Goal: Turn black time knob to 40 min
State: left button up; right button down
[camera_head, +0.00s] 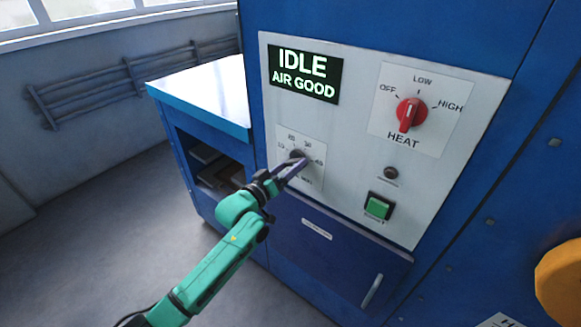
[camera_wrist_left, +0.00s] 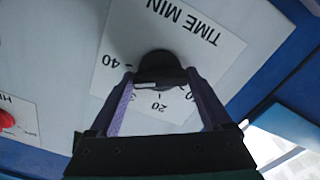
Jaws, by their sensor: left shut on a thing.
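The black time knob (camera_head: 297,154) sits on a white dial plate at the lower left of the control panel, with numbers around it, 40 on the right. My left gripper (camera_head: 293,166) is at this knob and partly covers it and its plate. In the left wrist view the dark knob (camera_wrist_left: 160,68) is between the two fingertips of my left gripper (camera_wrist_left: 160,77), which are shut on it. There the plate appears upside down, with "TIME MIN", 40 and 20 readable. I cannot tell which number the knob points to. My right gripper is out of view.
A display (camera_head: 304,74) reads "IDLE AIR GOOD". A red heat knob (camera_head: 410,113), a small dark round part (camera_head: 391,173) and a green button (camera_head: 378,207) are on the right. A drawer with a handle (camera_head: 372,290) is below. A blue-edged table (camera_head: 208,92) stands left.

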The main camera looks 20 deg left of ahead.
pick_arm(q)
jog(key=shift+f+m, duration=0.1)
jog(key=shift+m, duration=1.5)
jog(key=o, duration=1.2)
jog(key=shift+c, duration=0.2)
jog(key=b+v, duration=0.3)
jog(key=v, duration=1.1)
jog(key=shift+s, duration=0.3)
jog(key=shift+a, duration=0.1)
